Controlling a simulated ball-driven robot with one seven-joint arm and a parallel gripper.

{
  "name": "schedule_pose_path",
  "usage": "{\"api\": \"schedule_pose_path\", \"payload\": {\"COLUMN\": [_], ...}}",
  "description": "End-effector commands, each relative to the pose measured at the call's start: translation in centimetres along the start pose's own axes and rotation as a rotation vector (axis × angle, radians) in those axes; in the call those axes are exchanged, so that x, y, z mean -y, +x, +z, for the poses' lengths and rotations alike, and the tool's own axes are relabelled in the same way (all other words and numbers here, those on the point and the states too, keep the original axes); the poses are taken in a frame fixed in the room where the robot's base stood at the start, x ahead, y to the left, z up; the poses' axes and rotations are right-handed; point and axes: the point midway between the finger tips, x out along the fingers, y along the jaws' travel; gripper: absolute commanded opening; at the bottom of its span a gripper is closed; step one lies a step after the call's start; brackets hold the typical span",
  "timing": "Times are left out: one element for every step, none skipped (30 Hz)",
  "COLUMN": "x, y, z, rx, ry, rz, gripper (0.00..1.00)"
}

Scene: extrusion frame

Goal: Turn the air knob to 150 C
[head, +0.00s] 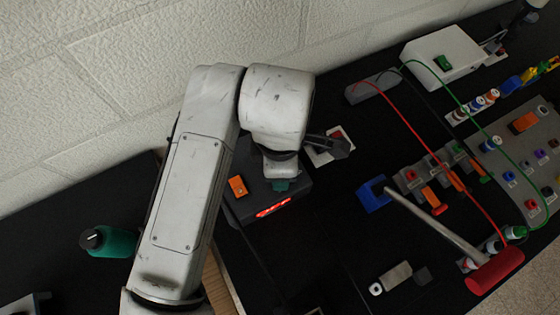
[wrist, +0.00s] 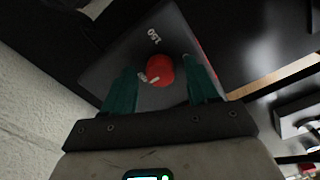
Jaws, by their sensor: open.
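The red air knob (wrist: 160,68) sits on top of a dark box (wrist: 105,75) in the wrist view. A white mark on the knob points to its lower left, and a white "150" label (wrist: 154,37) is on the box just above the knob. My gripper (wrist: 159,64) is open, with one teal finger on each side of the knob and a small gap visible on both sides. In the head view the box (head: 297,188) shows a red lit display and an orange switch (head: 237,186). There my gripper (head: 281,186) is over the box and the knob is hidden.
A white plate with a lever (head: 330,148) is close behind the box. The wall (head: 120,80) is behind.

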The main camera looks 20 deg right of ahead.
Motion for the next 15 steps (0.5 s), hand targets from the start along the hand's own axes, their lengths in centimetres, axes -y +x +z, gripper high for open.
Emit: {"api": "schedule_pose_path", "payload": {"x": [0.0, 0.0, 0.0, 0.0, 0.0, 0.0, 0.0, 0.0, 0.0, 0.0, 0.0, 0.0, 0.0, 0.0, 0.0], "y": [0.0, -0.01, -0.01, -0.01, -0.02, -0.02, -0.02, -0.03, -0.03, -0.03, -0.03, -0.04, -0.04, -0.04, -0.04], "z": [0.0, 0.0, 0.0, 0.0, 0.0, 0.0, 0.01, 0.01, 0.01, 0.01, 0.01, 0.01, 0.01, 0.01, 0.01], "rx": [0.0, 0.0, 0.0, 0.0, 0.0, 0.0, 0.0, 0.0, 0.0, 0.0, 0.0, 0.0, 0.0, 0.0, 0.0], "ry": [0.0, 0.0, 0.0, 0.0, 0.0, 0.0, 0.0, 0.0, 0.0, 0.0, 0.0, 0.0, 0.0, 0.0, 0.0], "rz": [0.0, 0.0, 0.0, 0.0, 0.0, 0.0, 0.0, 0.0, 0.0, 0.0, 0.0, 0.0, 0.0, 0.0, 0.0], "gripper": [0.59, 0.59, 0.59, 0.59, 0.57, 0.53, 0.5, 0.47, 0.43, 0.41, 0.38, 0.34, 0.31, 0.28, 0.24]}}
